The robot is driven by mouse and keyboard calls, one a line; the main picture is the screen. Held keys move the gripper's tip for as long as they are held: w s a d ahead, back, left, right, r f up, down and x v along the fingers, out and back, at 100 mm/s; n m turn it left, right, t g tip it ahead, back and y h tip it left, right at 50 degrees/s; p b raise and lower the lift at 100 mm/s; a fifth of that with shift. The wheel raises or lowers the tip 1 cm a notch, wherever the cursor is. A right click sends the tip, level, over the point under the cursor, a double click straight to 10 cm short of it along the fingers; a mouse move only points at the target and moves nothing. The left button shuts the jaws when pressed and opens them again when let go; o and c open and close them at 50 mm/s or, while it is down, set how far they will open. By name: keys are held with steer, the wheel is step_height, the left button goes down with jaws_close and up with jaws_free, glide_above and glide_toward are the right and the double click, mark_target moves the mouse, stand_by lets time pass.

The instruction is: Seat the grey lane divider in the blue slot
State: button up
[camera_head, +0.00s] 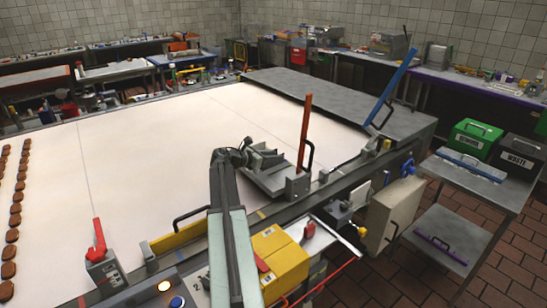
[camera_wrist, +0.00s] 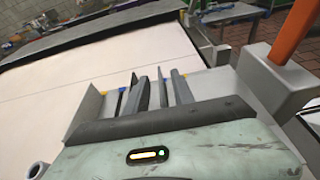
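In the head view my gripper (camera_head: 240,155) is low over the near edge of the pale belt, left of a grey metal fixture (camera_head: 298,184) with an orange upright. Grey upright plates (camera_head: 268,180) stand between them; I cannot tell which is the lane divider. In the wrist view several narrow grey pieces stand ahead of my gripper (camera_wrist: 158,92). I cannot separate fingers from divider, or tell whether anything is gripped. Small blue and yellow marks show beside them. A blue upright lever (camera_head: 390,88) stands farther right along the rail. The blue slot itself is not clearly visible.
The wide pale belt (camera_head: 170,140) is mostly clear, with brown biscuits along its left edge. A red-handled fixture (camera_head: 101,262) and a yellow bracket (camera_head: 180,238) stand on the near rail. Yellow boxes (camera_head: 282,262) are below. A green bin (camera_head: 474,138) stands at right.

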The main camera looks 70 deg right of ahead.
steer(key=p+v, duration=0.2)
steer(key=v, duration=0.5)
steer(key=shift+a+r, duration=0.1)
steer(key=shift+w+a, duration=0.15)
steer(key=shift+a, duration=0.1)
stand_by(0.4)
